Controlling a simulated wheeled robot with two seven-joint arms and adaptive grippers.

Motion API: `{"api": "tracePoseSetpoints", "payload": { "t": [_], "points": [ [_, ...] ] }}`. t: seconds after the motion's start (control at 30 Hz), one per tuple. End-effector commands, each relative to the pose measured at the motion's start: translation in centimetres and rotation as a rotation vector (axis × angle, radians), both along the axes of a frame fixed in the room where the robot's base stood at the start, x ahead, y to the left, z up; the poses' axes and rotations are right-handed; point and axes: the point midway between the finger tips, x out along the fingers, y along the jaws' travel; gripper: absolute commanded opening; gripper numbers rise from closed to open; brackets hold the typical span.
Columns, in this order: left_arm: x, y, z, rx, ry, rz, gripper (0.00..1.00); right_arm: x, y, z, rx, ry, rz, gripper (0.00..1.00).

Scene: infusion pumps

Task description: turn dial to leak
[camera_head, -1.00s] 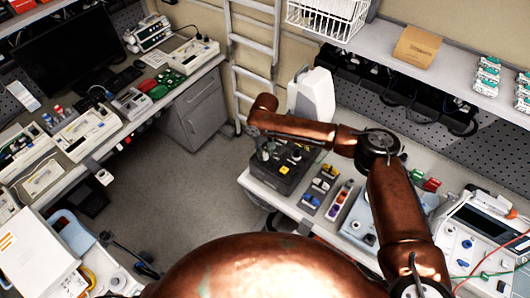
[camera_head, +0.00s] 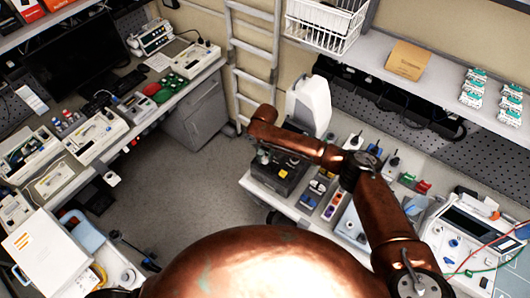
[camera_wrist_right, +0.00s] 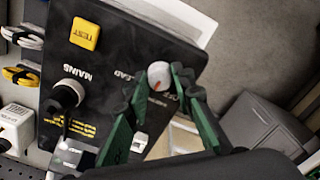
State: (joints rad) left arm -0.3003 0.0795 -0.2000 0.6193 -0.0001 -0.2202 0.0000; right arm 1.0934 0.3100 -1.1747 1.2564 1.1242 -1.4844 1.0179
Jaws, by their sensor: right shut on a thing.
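The black tester box (camera_head: 268,178) stands at the left end of the right-hand bench. In the wrist view its dark panel (camera_wrist_right: 115,50) appears upside down, with a yellow TEST button (camera_wrist_right: 85,33), and MAINS and LEAD lettering. A small pale grey dial (camera_wrist_right: 159,75) with a red mark sits at the panel's edge. My right gripper (camera_wrist_right: 156,88) has its green-and-black fingers on either side of the dial and is shut on it. Lettering beside the dial is partly covered by a finger. In the head view my right gripper (camera_head: 264,153) is small over the box. My left gripper is not in view.
A black knob or plug (camera_wrist_right: 66,95) stands up from the panel near MAINS. A white dispenser-like device (camera_head: 309,103) stands just behind the box. Trays of coloured parts (camera_head: 318,187) lie to its right. Floor (camera_head: 185,195) is open to the left.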

Motion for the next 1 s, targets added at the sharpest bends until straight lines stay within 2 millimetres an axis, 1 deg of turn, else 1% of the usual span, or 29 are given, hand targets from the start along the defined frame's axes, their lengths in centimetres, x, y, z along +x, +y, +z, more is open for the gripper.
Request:
{"api": "tracePoseSetpoints", "payload": {
  "t": [0.03, 0.1, 0.4, 0.63, 1.0],
  "points": [
    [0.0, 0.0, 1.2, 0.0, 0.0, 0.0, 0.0, -0.1, 0.0, 0.4, 0.001, 0.003, -0.04, 0.0],
    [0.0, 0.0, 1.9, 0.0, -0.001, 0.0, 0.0, -0.1, 0.0, 0.4, 0.0, 0.003, -0.093, 0.0],
    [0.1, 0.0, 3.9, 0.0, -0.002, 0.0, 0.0, 0.0, 0.0, 0.2, 0.0, 0.0, -0.256, 0.0],
    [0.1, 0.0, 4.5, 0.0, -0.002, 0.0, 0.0, 0.1, -0.1, 0.1, -0.001, -0.002, -0.311, 0.0],
    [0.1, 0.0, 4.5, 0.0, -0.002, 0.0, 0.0, 0.2, -0.1, 0.0, -0.001, -0.004, -0.321, 0.0]
  ]
}}
